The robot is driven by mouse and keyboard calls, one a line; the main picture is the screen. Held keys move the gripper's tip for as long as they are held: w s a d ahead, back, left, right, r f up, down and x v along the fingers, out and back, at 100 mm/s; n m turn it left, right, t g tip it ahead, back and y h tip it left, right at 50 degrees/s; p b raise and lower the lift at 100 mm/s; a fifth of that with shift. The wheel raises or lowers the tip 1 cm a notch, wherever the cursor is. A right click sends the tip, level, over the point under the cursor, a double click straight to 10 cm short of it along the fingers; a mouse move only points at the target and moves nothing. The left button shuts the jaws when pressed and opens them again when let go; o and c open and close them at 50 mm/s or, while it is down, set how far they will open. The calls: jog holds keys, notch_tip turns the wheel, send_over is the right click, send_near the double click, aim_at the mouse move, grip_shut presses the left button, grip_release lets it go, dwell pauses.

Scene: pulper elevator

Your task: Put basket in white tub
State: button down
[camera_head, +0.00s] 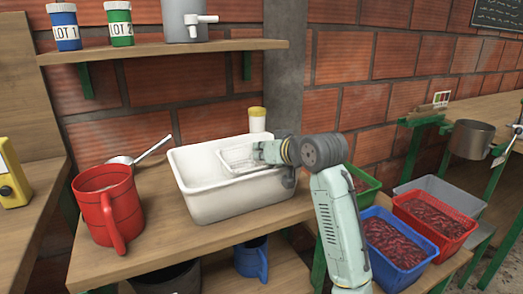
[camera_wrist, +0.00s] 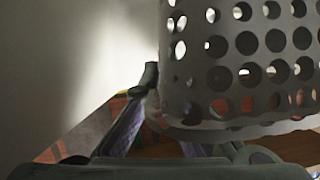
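The white tub (camera_head: 232,201) is a rectangular, open container on the wooden table. The basket (camera_head: 238,158) shows as a small pale box within the tub's opening in the head view, towards its back right. In the wrist view the perforated grey basket (camera_wrist: 245,70) fills the upper right, very close to the camera. My gripper (camera_head: 262,152) reaches over the tub's right side to the basket. In the wrist view one finger touches the basket's left edge and the other is mostly hidden behind its wall; it appears shut on the basket. Whether the basket rests on the tub's floor cannot be told.
A red jug (camera_head: 108,208) and a metal ladle (camera_head: 140,152) are left of the tub. A yellow-lidded jar (camera_head: 257,120) stands behind it. A shelf (camera_head: 160,49) hangs above. Blue (camera_head: 396,250) and red (camera_head: 436,215) crates of red cherries are at right.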

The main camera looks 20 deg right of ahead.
jog(key=shift+f, duration=0.3)
jog(key=c, duration=1.8)
grip_release()
jog(key=shift+f, duration=0.2)
jog(key=shift+r, duration=0.25)
jog(key=v, duration=1.2)
jog(key=shift+r+b, duration=0.3)
jog(key=shift+r, duration=0.2)
